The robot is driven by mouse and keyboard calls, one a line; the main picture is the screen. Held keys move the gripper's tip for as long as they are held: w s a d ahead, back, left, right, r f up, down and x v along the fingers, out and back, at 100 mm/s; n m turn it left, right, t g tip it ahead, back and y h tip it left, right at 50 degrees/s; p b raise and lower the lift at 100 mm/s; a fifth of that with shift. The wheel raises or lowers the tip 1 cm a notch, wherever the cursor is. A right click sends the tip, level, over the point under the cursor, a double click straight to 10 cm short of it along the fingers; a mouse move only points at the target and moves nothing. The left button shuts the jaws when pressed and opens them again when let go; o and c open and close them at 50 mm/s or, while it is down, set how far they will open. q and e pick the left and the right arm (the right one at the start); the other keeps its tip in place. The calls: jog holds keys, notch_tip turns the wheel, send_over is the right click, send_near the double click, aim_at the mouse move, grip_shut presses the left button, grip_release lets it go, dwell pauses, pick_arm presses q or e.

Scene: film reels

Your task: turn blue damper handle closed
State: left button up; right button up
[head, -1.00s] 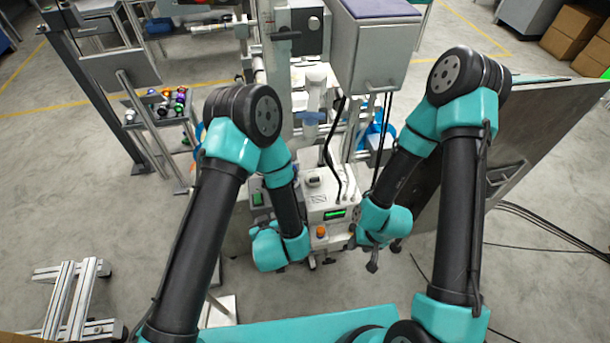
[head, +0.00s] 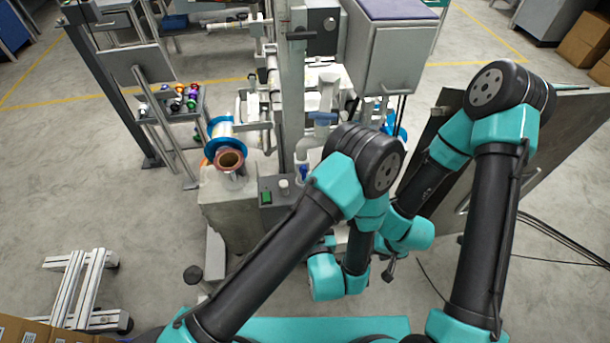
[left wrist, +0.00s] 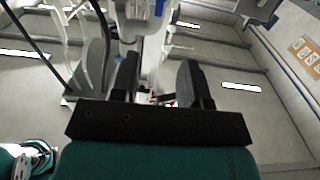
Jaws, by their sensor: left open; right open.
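The blue damper handle (head: 323,118) is a small blue crossbar on the upright white pipe in the middle of the head view. It sits beyond my left arm's elbow. In the left wrist view, a blue part (left wrist: 158,8) shows at the top edge by white piping; I cannot tell if it is the handle. My left gripper (left wrist: 160,80) is open, with nothing seen between its fingers; in the head view it is mostly hidden by its own arm. My right gripper (head: 389,272) points down at the lower right, away from the handle, and is open.
A grey cabinet (head: 388,50) hangs right of the pipe. A copper-cored spool (head: 230,158) stands left of it on a grey machine (head: 228,205). A grey panel (head: 535,150) stands behind my right arm.

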aim_at(304, 173)
pick_arm(q)
jog(key=w+a, duration=0.1)
jog(key=w, duration=1)
jog(key=w+a, duration=0.1)
jog(key=w, duration=0.5)
jog(key=shift+a, duration=0.3)
grip_shut()
